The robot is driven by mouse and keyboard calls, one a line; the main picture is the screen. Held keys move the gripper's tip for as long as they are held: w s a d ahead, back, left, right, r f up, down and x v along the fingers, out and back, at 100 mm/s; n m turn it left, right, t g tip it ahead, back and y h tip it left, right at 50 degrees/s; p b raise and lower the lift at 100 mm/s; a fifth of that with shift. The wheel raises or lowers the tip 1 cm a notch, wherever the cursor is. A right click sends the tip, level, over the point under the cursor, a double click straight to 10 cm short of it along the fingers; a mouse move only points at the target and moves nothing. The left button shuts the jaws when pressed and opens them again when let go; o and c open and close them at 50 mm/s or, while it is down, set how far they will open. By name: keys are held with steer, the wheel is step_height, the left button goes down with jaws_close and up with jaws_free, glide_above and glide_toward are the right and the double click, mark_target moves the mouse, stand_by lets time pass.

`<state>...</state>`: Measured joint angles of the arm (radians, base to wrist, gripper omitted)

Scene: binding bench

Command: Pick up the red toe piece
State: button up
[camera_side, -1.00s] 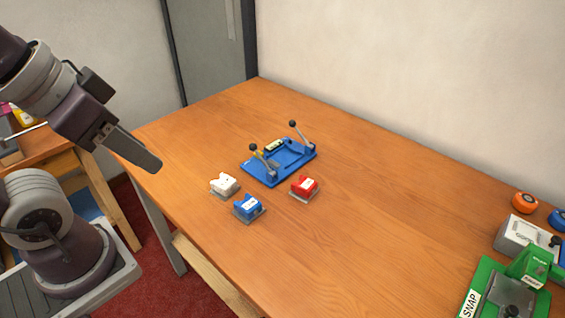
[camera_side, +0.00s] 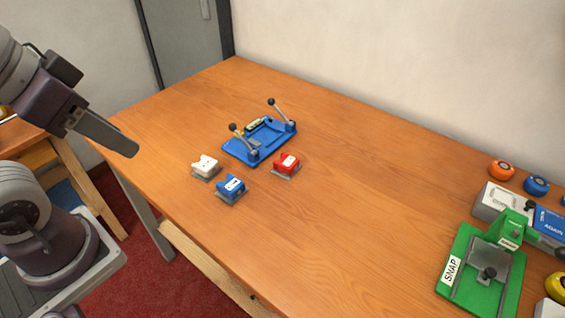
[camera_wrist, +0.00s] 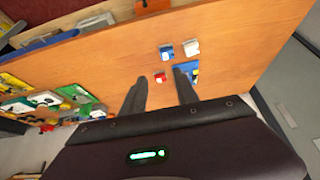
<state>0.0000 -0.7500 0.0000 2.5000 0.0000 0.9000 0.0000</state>
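The red toe piece (camera_side: 287,163) sits on a grey base on the wooden table, just in front of the blue jig. It also shows in the wrist view (camera_wrist: 159,78), between my fingers in the picture. A blue piece (camera_side: 231,187) and a white piece (camera_side: 205,164) stand to its left, each on a grey base. My gripper (camera_side: 131,149) is at the left, above the table's left edge and well away from the pieces. In the wrist view its two fingers (camera_wrist: 160,76) are apart with nothing held. The right finger covers part of the jig there.
The blue jig (camera_side: 257,146) has two upright levers with dark knobs. A green SNAP press (camera_side: 455,291), a grey and blue box (camera_side: 496,202) and orange and blue rolls stand at the right. A wall runs along the back. The middle of the table is clear.

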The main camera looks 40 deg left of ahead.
stand_by(0.3)
steer(key=o, duration=0.7)
steer(key=m+g, duration=0.5)
steer(key=m, duration=1.1)
glide_above(287, 160)
steer(key=s, duration=0.2)
step_height(287, 160, down, 18)
steer(key=shift+m+g, duration=0.3)
steer(key=shift+m, duration=0.1)
steer(key=f, duration=0.3)
steer(key=w+f, duration=0.1)
steer(key=f, duration=0.3)
steer(key=w+f, duration=0.1)
steer(key=f, duration=0.2)
steer(key=shift+f, duration=0.2)
